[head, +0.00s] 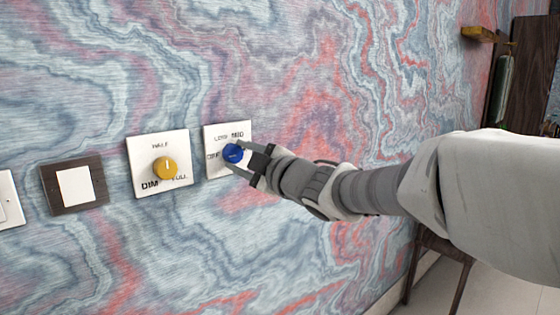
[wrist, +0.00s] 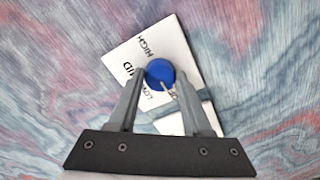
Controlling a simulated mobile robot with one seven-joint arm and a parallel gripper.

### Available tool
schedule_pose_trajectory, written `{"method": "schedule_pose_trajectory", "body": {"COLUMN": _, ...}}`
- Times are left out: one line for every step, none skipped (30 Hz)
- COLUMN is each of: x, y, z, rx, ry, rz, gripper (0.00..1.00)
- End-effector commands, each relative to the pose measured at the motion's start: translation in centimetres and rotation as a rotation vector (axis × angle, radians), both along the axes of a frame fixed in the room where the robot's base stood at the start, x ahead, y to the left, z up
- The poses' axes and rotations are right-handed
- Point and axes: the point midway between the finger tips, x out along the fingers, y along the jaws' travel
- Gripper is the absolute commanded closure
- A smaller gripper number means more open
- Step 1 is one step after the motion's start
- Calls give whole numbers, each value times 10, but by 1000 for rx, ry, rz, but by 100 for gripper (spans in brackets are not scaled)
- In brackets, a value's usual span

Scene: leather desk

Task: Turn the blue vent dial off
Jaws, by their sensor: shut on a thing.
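The blue vent dial (head: 232,153) sits on a white square plate (head: 214,136) on the wall, the rightmost plate in the head view. The plate reads LOW and MID along its top and OFF at its left. My gripper (head: 241,159) reaches in from the right and is shut on the dial. In the wrist view the blue dial (wrist: 159,71) is between the two fingertips (wrist: 160,78). A pale pointer mark shows on its lower side there, near the LOW and OFF lettering. The fingers cover part of the plate and its lettering.
A yellow dial (head: 165,168) on a white plate is just to the left. A wood-framed white switch (head: 75,189) and another white switch plate (head: 8,199) are farther left. A dark wooden piece of furniture (head: 437,262) stands behind my arm.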

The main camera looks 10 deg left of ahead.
Motion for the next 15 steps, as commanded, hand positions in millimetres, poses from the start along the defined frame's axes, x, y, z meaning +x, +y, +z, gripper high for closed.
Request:
{"method": "schedule_pose_trajectory", "body": {"x": 0, "y": 0, "z": -1, "rx": -5, "ry": -4, "rz": 0, "gripper": 100}}
{"method": "schedule_pose_trajectory", "body": {"x": 0, "y": 0, "z": 0, "rx": -7, "ry": -6, "rz": 0, "gripper": 100}}
{"method": "schedule_pose_trajectory", "body": {"x": 0, "y": 0, "z": 0, "rx": -8, "ry": -7, "rz": 0, "gripper": 100}}
{"method": "schedule_pose_trajectory", "body": {"x": 0, "y": 0, "z": 0, "rx": -9, "ry": -8, "rz": 0, "gripper": 100}}
{"method": "schedule_pose_trajectory", "body": {"x": 0, "y": 0, "z": 0, "rx": -9, "ry": -8, "rz": 0, "gripper": 100}}
{"method": "schedule_pose_trajectory", "body": {"x": 0, "y": 0, "z": 0, "rx": -9, "ry": -9, "rz": 0, "gripper": 100}}
{"method": "schedule_pose_trajectory", "body": {"x": 0, "y": 0, "z": 0, "rx": -9, "ry": -9, "rz": 0, "gripper": 100}}
{"method": "schedule_pose_trajectory", "body": {"x": 0, "y": 0, "z": 0, "rx": -9, "ry": -9, "rz": 0, "gripper": 100}}
{"method": "schedule_pose_trajectory", "body": {"x": 0, "y": 0, "z": 0, "rx": -9, "ry": -9, "rz": 0, "gripper": 100}}
{"method": "schedule_pose_trajectory", "body": {"x": 0, "y": 0, "z": 0, "rx": -9, "ry": -9, "rz": 0, "gripper": 100}}
{"method": "schedule_pose_trajectory", "body": {"x": 0, "y": 0, "z": 0, "rx": -9, "ry": -9, "rz": 0, "gripper": 100}}
{"method": "schedule_pose_trajectory", "body": {"x": 0, "y": 0, "z": 0, "rx": -9, "ry": -9, "rz": 0, "gripper": 100}}
{"method": "schedule_pose_trajectory", "body": {"x": 0, "y": 0, "z": 0, "rx": -9, "ry": -10, "rz": -1, "gripper": 100}}
{"method": "schedule_pose_trajectory", "body": {"x": 0, "y": 0, "z": 0, "rx": -9, "ry": -10, "rz": -1, "gripper": 49}}
{"method": "schedule_pose_trajectory", "body": {"x": 0, "y": 0, "z": 0, "rx": -8, "ry": -9, "rz": -1, "gripper": 42}}
